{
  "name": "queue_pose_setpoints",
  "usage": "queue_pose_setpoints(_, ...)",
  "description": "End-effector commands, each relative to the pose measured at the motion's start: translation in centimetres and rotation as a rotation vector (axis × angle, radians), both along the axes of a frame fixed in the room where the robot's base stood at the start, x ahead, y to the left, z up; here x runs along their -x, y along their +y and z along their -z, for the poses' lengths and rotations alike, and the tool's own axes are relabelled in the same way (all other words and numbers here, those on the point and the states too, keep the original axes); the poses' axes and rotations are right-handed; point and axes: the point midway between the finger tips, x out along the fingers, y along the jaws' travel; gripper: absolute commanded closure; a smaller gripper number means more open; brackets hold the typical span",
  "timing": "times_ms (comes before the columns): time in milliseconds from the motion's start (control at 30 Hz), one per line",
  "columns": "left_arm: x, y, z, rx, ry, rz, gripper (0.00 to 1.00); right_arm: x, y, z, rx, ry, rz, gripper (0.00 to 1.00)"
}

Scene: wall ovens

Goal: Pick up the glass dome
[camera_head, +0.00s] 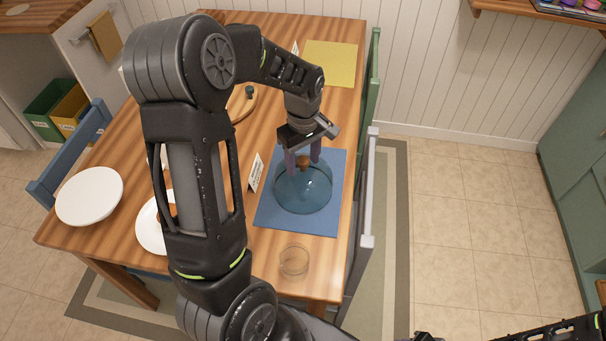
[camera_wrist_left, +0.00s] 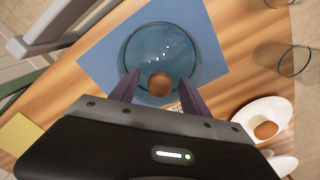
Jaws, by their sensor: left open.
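The clear glass dome (camera_head: 304,191) stands on a blue mat (camera_head: 270,217) near the table's right side, with a round brown knob (camera_head: 303,163) on top. My left gripper (camera_head: 302,163) points down over the dome, its fingers on either side of the knob. In the left wrist view the dome (camera_wrist_left: 150,50) lies beyond the fingertips, and the knob (camera_wrist_left: 160,84) sits between the open fingers (camera_wrist_left: 158,80). I cannot tell whether either finger touches the knob. My right arm shows only in part at the lower right of the head view; its gripper is not clearly seen.
A drinking glass (camera_head: 294,261) stands in front of the mat. A white plate (camera_head: 90,195) lies at the left, and another plate (camera_head: 150,226) is partly behind my left arm. A small sign (camera_head: 256,172) stands left of the mat. Chairs (camera_head: 364,215) line the right edge.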

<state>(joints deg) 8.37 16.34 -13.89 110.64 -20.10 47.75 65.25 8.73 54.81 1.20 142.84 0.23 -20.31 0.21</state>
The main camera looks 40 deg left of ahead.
Motion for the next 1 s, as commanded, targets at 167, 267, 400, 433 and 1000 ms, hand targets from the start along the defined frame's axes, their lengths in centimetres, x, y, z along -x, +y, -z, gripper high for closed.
queue_pose_setpoints(167,-0.01,0.01,-0.03,0.0,0.0,0.0,0.46,0.0,0.01,0.0,0.0,0.0,0.0,0.64)
queue_pose_setpoints(267,-0.01,0.01,-0.03,0.0,0.0,0.0,0.48,0.0,0.01,0.0,0.0,0.0,0.0,0.64)
queue_pose_setpoints(400,-0.01,0.01,-0.04,0.0,0.0,0.0,0.59,0.0,0.01,0.0,0.0,0.0,0.0,0.64)
queue_pose_setpoints(433,-0.01,0.01,-0.04,0.0,0.0,0.0,0.62,0.0,0.01,0.0,0.0,0.0,0.0,0.64)
queue_pose_setpoints(1000,-0.01,0.01,-0.04,0.0,0.0,0.0,1.0,0.0,0.01,-0.01,0.0,0.0,0.0,0.64)
